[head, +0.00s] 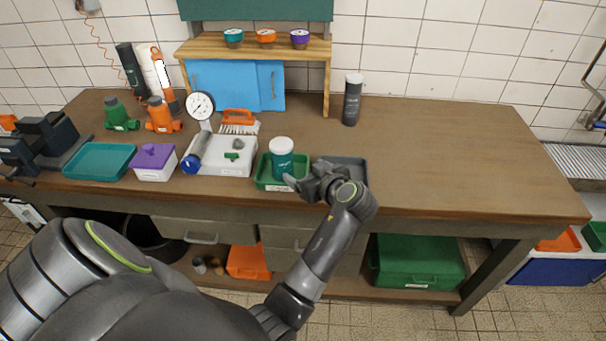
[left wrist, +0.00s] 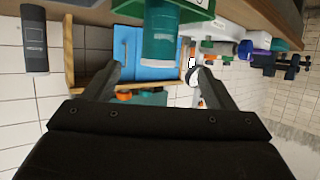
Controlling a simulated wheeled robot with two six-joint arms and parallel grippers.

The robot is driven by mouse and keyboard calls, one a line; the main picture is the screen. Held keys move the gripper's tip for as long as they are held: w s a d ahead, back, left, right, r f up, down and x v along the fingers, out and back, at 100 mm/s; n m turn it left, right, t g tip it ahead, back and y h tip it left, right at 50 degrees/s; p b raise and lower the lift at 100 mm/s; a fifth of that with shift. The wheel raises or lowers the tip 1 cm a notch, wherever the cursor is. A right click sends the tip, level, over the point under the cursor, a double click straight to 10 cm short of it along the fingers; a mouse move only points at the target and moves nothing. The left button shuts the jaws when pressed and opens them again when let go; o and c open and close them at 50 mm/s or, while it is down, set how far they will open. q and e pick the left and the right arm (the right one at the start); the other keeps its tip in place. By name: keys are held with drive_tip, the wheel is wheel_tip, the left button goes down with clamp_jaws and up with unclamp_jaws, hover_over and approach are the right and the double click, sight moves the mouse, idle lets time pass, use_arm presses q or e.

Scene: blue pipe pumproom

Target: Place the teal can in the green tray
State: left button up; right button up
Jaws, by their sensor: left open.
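The teal can (head: 281,166) has a white lid and stands upright inside the green tray (head: 262,182) on the workbench. In the left wrist view, where the scene is upside down, the can (left wrist: 160,35) and part of the green tray (left wrist: 196,6) show at the top. My left gripper (head: 302,182) is at the right front of the can, partly over the tray's right side. Its fingers (left wrist: 159,68) are spread with nothing between them; whether one touches the can I cannot tell. My right gripper is not in view.
A grey tray (head: 352,170) lies right of the green one, partly behind my gripper. A dark spray can (head: 352,100) stands at the back.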

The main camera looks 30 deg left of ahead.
use_arm(q)
drive_tip(key=s+d+f+m+h, duration=0.1)
drive_tip(key=s+f+m+h, duration=0.3)
drive_tip(key=f, duration=0.7)
drive_tip(key=s+d+f+m+t+h, duration=0.1)
drive_tip(key=s+f+m+h, duration=0.3)
drive_tip(key=f, duration=0.8)
drive_tip(key=s+d+f+m+h, duration=0.15)
drive_tip(key=s+f+m, duration=0.35)
drive_tip(key=f, duration=0.6)
drive_tip(key=s+f+g, duration=0.2)
drive_tip(key=s+f, duration=0.3)
drive_tip(key=s, duration=0.6)
drive_tip(key=s+a+f+g+h, duration=0.1)
drive_tip(key=s+f, duration=0.5)
drive_tip(key=s, duration=0.5)
drive_tip(key=s+f+g+h, duration=0.1)
drive_tip(key=s+f+g, duration=0.1)
drive_tip(key=s+f, duration=0.4)
drive_tip(key=s, duration=0.5)
drive_tip(key=shift+s+a+n+g, duration=0.3)
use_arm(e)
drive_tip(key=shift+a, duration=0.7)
use_arm(q)
drive_tip(key=shift+f, duration=0.15)
